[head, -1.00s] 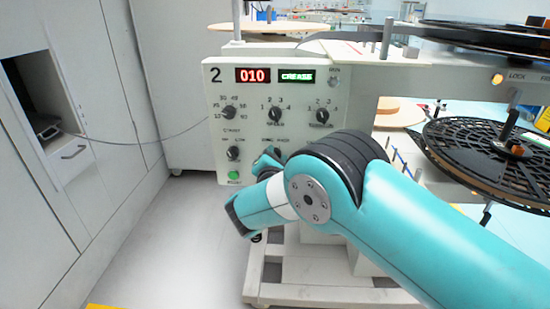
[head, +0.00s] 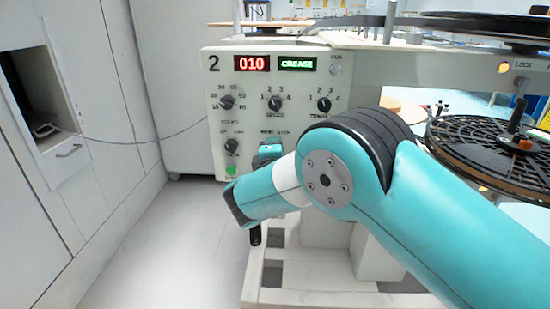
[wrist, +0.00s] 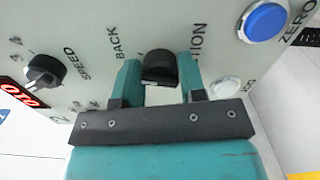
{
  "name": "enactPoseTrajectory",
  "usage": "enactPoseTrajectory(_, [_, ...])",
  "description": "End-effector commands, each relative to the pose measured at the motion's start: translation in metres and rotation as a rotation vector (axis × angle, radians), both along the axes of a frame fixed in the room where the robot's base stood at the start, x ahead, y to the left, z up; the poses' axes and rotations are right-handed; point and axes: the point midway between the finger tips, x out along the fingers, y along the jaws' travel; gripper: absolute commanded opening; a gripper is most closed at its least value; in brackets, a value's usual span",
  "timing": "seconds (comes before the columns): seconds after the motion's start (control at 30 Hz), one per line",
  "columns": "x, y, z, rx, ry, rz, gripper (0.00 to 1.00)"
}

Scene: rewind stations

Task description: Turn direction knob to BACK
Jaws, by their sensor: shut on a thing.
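The direction knob (wrist: 159,68) is black and sits on the pale control panel (wrist: 200,22) in the wrist view. The printed word BACK is to its left, and part of another label ending in "TION" is to its right. My gripper (wrist: 160,80) has its two teal fingers on either side of the knob, shut on it. No pointer mark on the knob can be made out. In the head view my gripper (head: 268,152) is against the lower part of the panel (head: 300,88) and hides the knob.
The panel carries a red 010 display (head: 252,63), a green CREASE display (head: 297,64), several other knobs and a green button (head: 231,170). In the wrist view the speed knob (wrist: 44,72) and a blue button (wrist: 264,22) are near. A black reel (head: 480,150) is at right.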

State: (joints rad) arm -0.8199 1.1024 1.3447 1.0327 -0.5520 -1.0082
Motion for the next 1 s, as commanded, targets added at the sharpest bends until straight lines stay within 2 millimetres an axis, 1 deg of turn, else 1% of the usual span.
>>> enactPoseTrajectory(0.03, [-0.0003, -0.0002, -0.0047, 0.037, 0.001, 0.0, 0.14])
enactPoseTrajectory(0.2, [-0.0003, -0.0002, -0.004, 0.158, 0.001, 0.0, 0.14])
enactPoseTrajectory(0.43, [-0.0004, -0.0002, -0.003, 0.267, 0.002, 0.0, 0.14])
enactPoseTrajectory(0.67, [-0.0005, -0.0001, -0.0026, 0.315, 0.003, 0.0, 0.14])
enactPoseTrajectory(1.0, [-0.0005, 0.0, -0.0022, 0.323, 0.004, -0.001, 0.14])
